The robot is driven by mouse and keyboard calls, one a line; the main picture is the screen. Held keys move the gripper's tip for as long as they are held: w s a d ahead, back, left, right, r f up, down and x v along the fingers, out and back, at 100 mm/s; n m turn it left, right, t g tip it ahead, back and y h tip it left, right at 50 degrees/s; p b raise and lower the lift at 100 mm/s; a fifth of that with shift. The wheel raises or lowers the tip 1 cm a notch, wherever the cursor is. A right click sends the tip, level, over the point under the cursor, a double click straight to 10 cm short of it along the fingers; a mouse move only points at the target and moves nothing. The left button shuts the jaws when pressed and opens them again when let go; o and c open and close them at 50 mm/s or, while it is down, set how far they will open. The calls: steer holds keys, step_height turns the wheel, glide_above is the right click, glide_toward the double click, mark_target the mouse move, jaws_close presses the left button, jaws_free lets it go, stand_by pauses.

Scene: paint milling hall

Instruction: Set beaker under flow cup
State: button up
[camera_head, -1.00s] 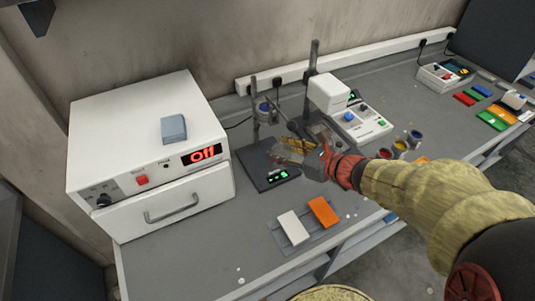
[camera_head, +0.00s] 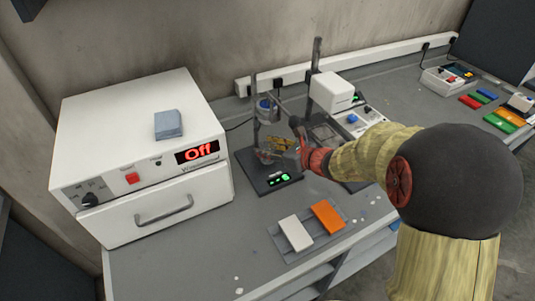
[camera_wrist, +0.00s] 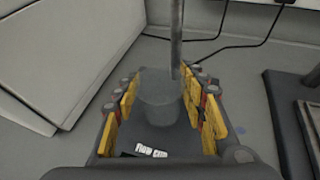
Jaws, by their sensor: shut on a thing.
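The clear beaker (camera_wrist: 158,92) stands upright between the yellow pads of my gripper (camera_wrist: 160,100) in the wrist view. My gripper (camera_head: 279,146) is shut on it. In the head view the beaker (camera_head: 263,156) shows faintly at the fingertips, over the dark base plate (camera_head: 266,184) with a green display. The flow cup (camera_head: 266,108), with a blue part, is held on the stand above and just behind my gripper. A stand rod (camera_wrist: 176,40) rises behind the beaker in the wrist view, and a "flow cup" label (camera_wrist: 150,151) lies below. Whether the beaker touches the plate is unclear.
A white oven (camera_head: 140,150) reading "Off" stands close to the left. A tray with a white block (camera_head: 295,233) and an orange block (camera_head: 328,216) lies in front. A white instrument (camera_head: 331,92) with a tall post stands right of the stand.

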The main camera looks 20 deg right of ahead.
steer(key=shift+f, duration=0.8)
steer(key=shift+f+b, duration=0.2)
steer(key=shift+b, duration=0.15)
steer(key=o, duration=1)
steer(key=shift+r, duration=0.1)
